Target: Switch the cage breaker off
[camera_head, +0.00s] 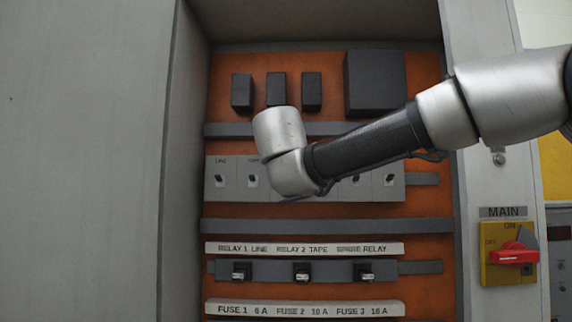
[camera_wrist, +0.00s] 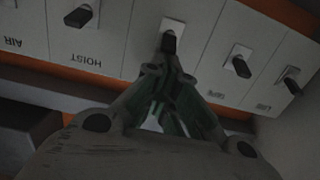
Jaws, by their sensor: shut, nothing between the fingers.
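A row of breakers on a grey strip (camera_head: 231,196) runs across the open cabinet. In the wrist view, which is upside down, a dark breaker lever (camera_wrist: 168,42) on a white plate sits between the levers marked HOIST (camera_wrist: 80,17) and TAPE (camera_wrist: 238,66). Its own label is hidden by my gripper, so I cannot read it as cage. My gripper (camera_wrist: 166,69) is shut and empty, its fingertips right at this lever; whether they touch is unclear. In the head view my wrist hides the middle breaker and my gripper.
The LINE lever (camera_head: 219,181) and TAPE lever (camera_head: 252,181) are left of my wrist. Relays (camera_head: 302,271) sit below the breakers, and black boxes (camera_head: 375,83) above. The cabinet's left wall (camera_head: 183,150) is close. A red MAIN switch (camera_head: 514,256) is at the right.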

